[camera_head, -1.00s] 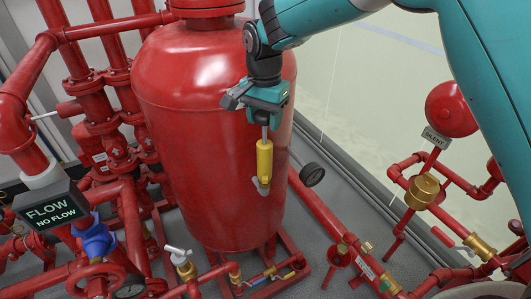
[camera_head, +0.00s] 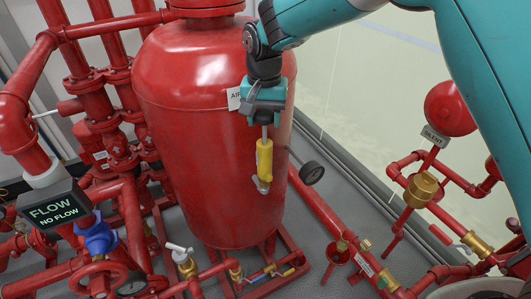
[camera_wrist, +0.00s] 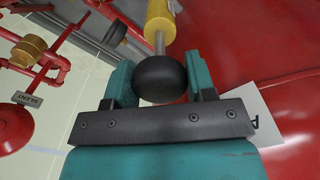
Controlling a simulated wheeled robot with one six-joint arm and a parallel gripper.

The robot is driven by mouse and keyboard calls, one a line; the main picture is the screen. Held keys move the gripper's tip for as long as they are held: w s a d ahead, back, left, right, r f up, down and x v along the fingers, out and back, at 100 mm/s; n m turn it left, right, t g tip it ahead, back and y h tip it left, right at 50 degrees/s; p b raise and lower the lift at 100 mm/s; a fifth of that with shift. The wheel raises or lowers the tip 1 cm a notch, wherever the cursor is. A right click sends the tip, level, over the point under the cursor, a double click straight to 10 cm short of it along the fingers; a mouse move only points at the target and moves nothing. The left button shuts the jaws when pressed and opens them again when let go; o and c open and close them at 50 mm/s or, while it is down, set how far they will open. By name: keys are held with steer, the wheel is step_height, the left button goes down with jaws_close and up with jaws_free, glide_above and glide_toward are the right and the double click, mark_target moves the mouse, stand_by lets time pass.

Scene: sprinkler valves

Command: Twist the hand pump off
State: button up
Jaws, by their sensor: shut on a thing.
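The hand pump (camera_head: 264,157) has a yellow barrel, a thin metal rod above it and a grey fitting at its lower end. It stands roughly upright in front of the large red tank (camera_head: 190,95). In the wrist view the pump's round black knob (camera_wrist: 160,80) sits between two teal fingers, and part of the yellow barrel (camera_wrist: 160,22) shows beyond the rod. My gripper (camera_head: 264,116) is above the barrel and shut on the knob. I cannot tell whether the lower fitting is still joined to the tank.
A round black gauge (camera_head: 312,172) is close to the right of the pump. A white label (camera_head: 235,98) is on the tank. Red pipes with a brass valve (camera_head: 421,189) and a red bell (camera_head: 449,110) stand at right. A flow sign (camera_head: 51,207) and valves crowd the left.

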steer(key=shift+n, duration=1)
steer(key=shift+n+p, duration=0.4)
steer(key=shift+n, duration=1.2)
steer(key=shift+n, duration=0.8)
steer(key=shift+c, duration=0.5)
steer(key=shift+r+p, duration=2.5)
steer(key=shift+r, duration=0.75)
